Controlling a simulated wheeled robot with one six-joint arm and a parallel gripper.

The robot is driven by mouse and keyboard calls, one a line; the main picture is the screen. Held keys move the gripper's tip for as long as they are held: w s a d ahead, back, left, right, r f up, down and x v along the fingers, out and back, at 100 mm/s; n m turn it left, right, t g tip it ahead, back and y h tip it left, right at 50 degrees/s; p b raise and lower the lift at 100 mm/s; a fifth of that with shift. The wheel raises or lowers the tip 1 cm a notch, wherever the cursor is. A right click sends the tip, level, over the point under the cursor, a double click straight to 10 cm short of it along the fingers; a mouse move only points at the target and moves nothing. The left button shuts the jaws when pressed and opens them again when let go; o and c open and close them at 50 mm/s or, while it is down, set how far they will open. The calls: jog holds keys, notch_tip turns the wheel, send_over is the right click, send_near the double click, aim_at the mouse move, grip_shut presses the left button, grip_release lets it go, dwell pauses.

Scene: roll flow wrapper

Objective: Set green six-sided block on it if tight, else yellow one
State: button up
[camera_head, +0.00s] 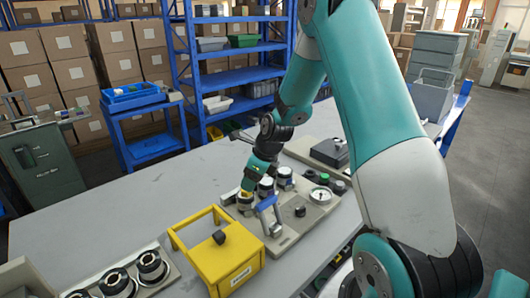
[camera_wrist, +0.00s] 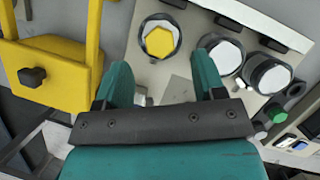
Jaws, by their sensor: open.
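A yellow six-sided block (camera_wrist: 160,41) lies in a round dark-rimmed holder on the grey panel (camera_wrist: 180,85), at the top of the wrist view. Its yellow also shows in the head view (camera_head: 246,193), partly covered by my gripper. My gripper (camera_wrist: 160,75) is open, with nothing seen between its teal fingers. In the wrist view the block lies beyond the fingertips, apart from them. In the head view my gripper (camera_head: 250,183) is low over the panel. I cannot make out a green six-sided block. Whether anything is tight cannot be told.
Two white-topped round fittings (camera_wrist: 226,57) (camera_wrist: 269,76) stand right of the yellow block. A small green round part (camera_wrist: 278,113) is at lower right. A yellow box frame with a black knob (camera_head: 225,262) stands in front. Several ringed fittings (camera_head: 117,284) are at front left. The left tabletop (camera_head: 110,215) is clear.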

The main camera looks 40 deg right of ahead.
jog(key=v, duration=1.3)
jog(key=shift+r, duration=0.15)
jog(key=shift+s, duration=0.1)
jog(key=s+a+r+n+g+y, duration=0.1)
jog(key=s+a+r+n, duration=0.15)
jog(key=a+n, duration=0.65)
jog(key=s+a+r+n+y, duration=0.15)
jog(key=s+a+n, duration=0.25)
jog(key=a+n, duration=0.4)
jog(key=s+a+n+g, duration=0.1)
jog(key=s+a+n, duration=0.4)
jog(key=n, duration=0.5)
jog(key=s+a+r+n+g, duration=0.1)
jog(key=s+a+n, duration=0.4)
jog(key=s+n, duration=0.5)
jog(key=shift+a+r+g, duration=0.15)
jog(key=shift+a+g, duration=0.25)
jog(key=shift+s+h, duration=0.1)
jog(key=shift+h, duration=0.15)
